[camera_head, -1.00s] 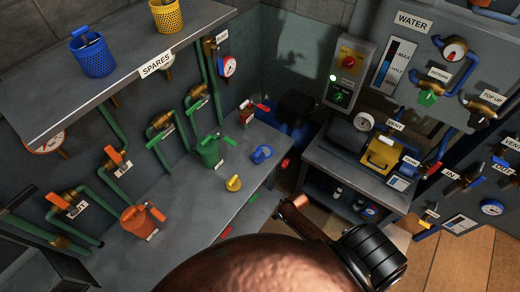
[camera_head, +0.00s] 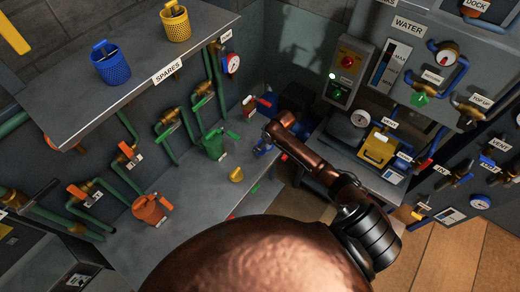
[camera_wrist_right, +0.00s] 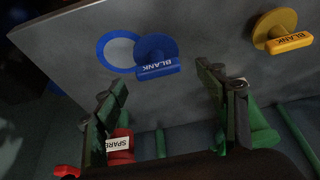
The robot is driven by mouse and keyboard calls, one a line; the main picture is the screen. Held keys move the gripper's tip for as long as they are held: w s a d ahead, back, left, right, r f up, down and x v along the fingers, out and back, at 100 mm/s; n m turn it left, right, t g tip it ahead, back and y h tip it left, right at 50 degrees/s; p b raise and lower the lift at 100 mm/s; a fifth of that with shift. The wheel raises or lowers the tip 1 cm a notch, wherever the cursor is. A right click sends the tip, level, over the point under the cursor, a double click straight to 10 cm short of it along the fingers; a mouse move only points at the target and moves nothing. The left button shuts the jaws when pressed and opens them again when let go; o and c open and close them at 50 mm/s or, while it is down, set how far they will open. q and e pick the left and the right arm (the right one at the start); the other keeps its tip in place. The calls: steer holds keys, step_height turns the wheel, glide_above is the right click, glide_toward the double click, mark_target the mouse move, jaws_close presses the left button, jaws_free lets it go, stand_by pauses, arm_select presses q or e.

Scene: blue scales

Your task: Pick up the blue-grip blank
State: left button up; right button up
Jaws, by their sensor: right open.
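The blue-grip blank (camera_wrist_right: 157,55), a blue disc with a bar grip lettered BLANK, lies on the grey bench (camera_wrist_right: 220,30) in the right wrist view. A flat blue ring (camera_wrist_right: 103,48) shows beside it and partly behind its disc. In the head view the blue blank (camera_head: 262,150) is partly hidden by my right arm. My right gripper (camera_wrist_right: 163,80) is open and empty. Its fingers stand on either side of the blank's grip in the picture, apart from it. My left gripper is not in view.
A yellow-grip blank (camera_wrist_right: 280,32) lies on the same bench. A green valve (camera_head: 214,144), an orange valve (camera_head: 150,210) and a red spare (camera_wrist_right: 121,150) stand nearby. Pipes line the wall. A shelf (camera_head: 130,75) with blue and yellow baskets overhangs at upper left.

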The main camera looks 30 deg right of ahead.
steer(key=shift+x, duration=2.3)
steer(key=shift+d, duration=0.1)
steer(key=shift+c, duration=0.4)
steer(key=c, duration=1.4)
steer(key=shift+w, duration=0.1)
steer(key=shift+c, duration=0.4)
steer(key=shift+r, duration=0.15)
